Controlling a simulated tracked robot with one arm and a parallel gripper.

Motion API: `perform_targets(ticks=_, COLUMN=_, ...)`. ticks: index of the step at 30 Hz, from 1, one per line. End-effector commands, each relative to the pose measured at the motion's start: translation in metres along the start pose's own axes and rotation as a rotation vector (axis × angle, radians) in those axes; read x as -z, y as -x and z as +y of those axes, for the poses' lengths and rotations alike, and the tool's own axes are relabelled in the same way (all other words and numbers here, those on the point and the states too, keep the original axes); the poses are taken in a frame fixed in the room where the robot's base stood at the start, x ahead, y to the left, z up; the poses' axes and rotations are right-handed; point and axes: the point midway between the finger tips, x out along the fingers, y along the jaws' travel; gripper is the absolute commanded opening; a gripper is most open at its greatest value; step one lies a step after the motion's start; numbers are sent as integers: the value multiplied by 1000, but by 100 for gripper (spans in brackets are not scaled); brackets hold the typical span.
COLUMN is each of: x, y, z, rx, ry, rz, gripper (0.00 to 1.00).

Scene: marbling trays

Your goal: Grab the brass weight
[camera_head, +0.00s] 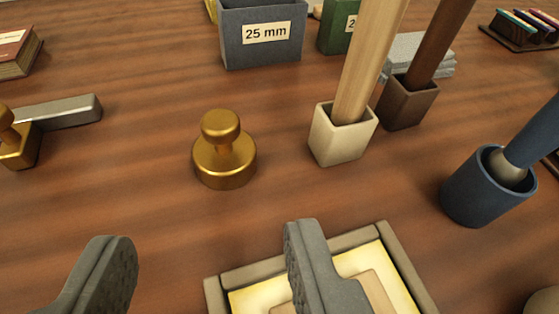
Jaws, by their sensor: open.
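A round brass weight (224,160) with a knob on top stands upright on the wooden table, left of the picture's middle. My gripper (207,262) shows at the bottom with its two dark fingers wide apart and nothing between them. The weight is beyond the fingertips, roughly in line with the gap between them, and not touched. A second brass piece (17,147) with a knob is cut off at the left edge, against a grey bar (65,111).
A framed tray (240,275) with a yellow inside lies under the right finger. Right of the weight stand a cream pot (340,145), a brown pot (404,105) and a blue pot (470,195), each holding a stick. A grey "25 mm" box (262,58) stands behind.

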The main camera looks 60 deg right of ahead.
Motion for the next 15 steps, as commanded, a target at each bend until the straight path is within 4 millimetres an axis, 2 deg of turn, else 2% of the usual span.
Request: perform_targets(ticks=15, x=0, y=-68, z=-1, rx=2, ry=0, rz=-1, gripper=45)
